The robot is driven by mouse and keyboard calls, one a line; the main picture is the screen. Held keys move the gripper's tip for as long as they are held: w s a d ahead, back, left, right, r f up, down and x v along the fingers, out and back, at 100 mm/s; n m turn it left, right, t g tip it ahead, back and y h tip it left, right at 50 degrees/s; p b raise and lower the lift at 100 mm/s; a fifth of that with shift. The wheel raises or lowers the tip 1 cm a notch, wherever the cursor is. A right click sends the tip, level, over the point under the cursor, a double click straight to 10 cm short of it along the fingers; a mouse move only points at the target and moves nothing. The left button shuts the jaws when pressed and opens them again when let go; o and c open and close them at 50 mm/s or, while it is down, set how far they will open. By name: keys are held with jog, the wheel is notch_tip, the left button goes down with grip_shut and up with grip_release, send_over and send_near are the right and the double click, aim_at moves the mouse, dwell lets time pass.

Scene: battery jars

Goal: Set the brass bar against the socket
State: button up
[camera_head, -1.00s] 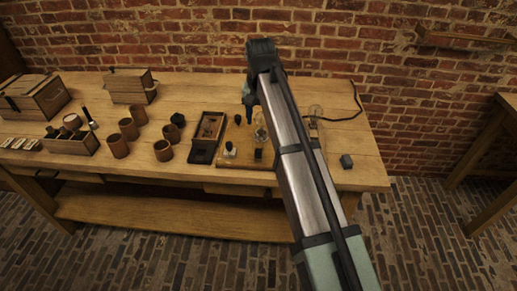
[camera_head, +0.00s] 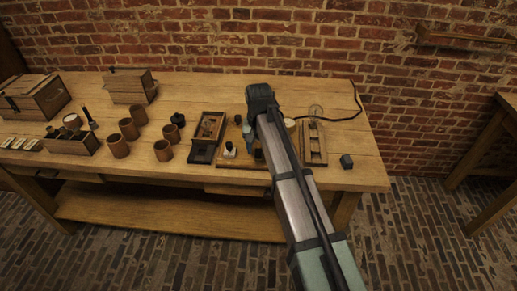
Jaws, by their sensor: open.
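My gripper (camera_head: 249,136) is at the end of my arm, above the wooden board (camera_head: 238,163) on the bench, and points down. It is open; its fingertips are small and partly hidden by my arm. I cannot pick out the brass bar with certainty. A shallow wooden tray (camera_head: 211,122) left of the board holds small brownish pieces that are too small to identify. The socket is not clear either. A clear glass bulb (camera_head: 316,112) stands behind a narrow wooden frame (camera_head: 313,148), right of my arm.
A white-bodied jar (camera_head: 229,151) and a dark knob (camera_head: 238,119) are on the board. Several brown cups (camera_head: 163,150) stand left of the tray. A dark grey block (camera_head: 346,161) is near the right end. A black cable (camera_head: 345,118) runs along the back right.

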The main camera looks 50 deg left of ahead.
jog(key=shift+f, duration=0.45)
jog(key=shift+c, duration=0.5)
grip_shut()
